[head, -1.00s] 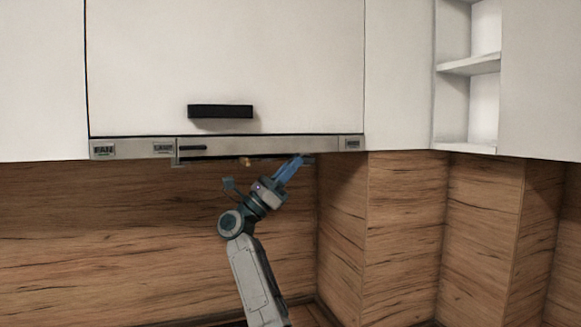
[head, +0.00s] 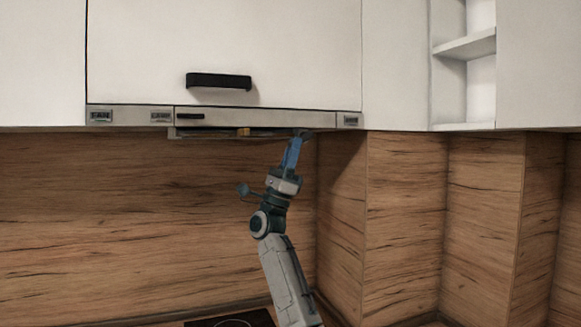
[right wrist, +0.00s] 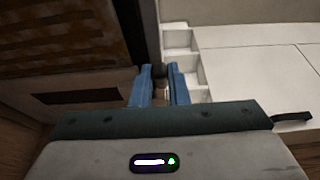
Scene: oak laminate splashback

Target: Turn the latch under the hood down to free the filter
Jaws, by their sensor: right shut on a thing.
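The hood (head: 260,118) runs under the white cabinet, with a thin grey front strip. My right gripper (head: 299,137) reaches up from below to the right part of its underside. In the right wrist view its two blue fingers (right wrist: 160,80) are closed around a small dark piece, which I take to be the latch (right wrist: 160,71); the fingers hide most of it. The filter (right wrist: 60,35) shows there as a brown mesh panel in a dark frame, left of the fingers. In the head view the latch is hidden behind the fingertips. My left gripper is not in view.
A black handle (head: 219,81) sits on the cabinet door above. A small tan piece (head: 244,132) shows under the hood's edge, left of the gripper. Part of a dark cooktop (head: 230,321) is at the bottom. Open shelves (head: 466,47) are at right. Space below the hood is clear.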

